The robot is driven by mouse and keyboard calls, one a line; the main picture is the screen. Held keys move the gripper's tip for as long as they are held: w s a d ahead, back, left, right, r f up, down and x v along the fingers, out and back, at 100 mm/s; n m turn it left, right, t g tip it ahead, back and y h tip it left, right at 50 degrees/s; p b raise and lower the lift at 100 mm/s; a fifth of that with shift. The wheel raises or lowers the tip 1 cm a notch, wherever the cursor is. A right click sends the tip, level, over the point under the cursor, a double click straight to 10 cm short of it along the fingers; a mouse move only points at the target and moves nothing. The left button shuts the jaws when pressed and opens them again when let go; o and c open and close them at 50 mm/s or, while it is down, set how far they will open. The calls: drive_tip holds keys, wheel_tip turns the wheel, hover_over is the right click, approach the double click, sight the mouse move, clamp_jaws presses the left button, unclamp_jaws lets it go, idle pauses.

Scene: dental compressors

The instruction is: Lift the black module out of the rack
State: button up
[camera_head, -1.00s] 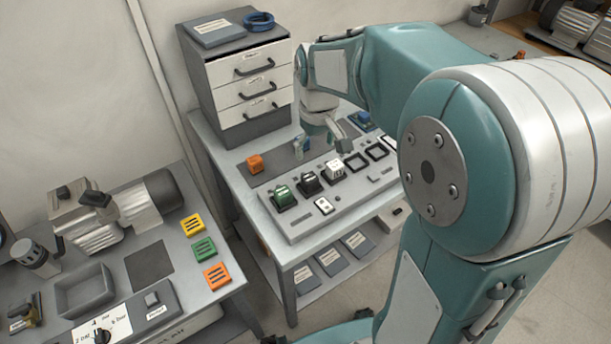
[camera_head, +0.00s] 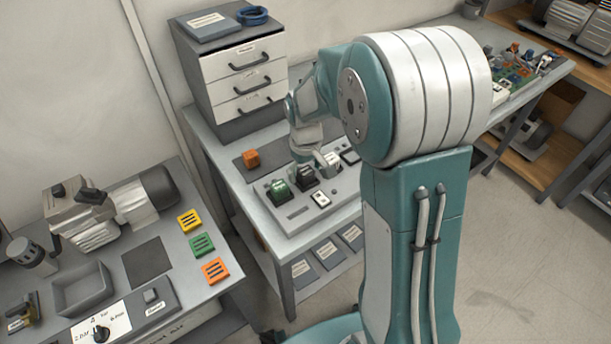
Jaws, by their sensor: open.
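The rack (camera_head: 292,222) is a light grey panel on the middle table. In it a green module (camera_head: 279,190), the black module (camera_head: 306,177) and a white module (camera_head: 332,159) sit in a row. The black module is between the green and white ones. My gripper (camera_head: 310,163) is open, pointing down over the black module. Its fingertips are small here and partly merge with the modules, so I cannot tell whether they touch the black module.
An orange block (camera_head: 251,158) lies on a dark pad left of the rack. A drawer unit (camera_head: 238,85) stands behind. A white switch plate (camera_head: 320,199) is at the rack's front. The left bench (camera_head: 225,272) holds yellow, green and orange blocks.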

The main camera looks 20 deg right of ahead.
drive_tip(key=shift+f, duration=0.5)
drive_tip(key=shift+c, duration=0.3)
drive_tip(key=c, duration=1.2)
drive_tip(key=shift+r, duration=0.1)
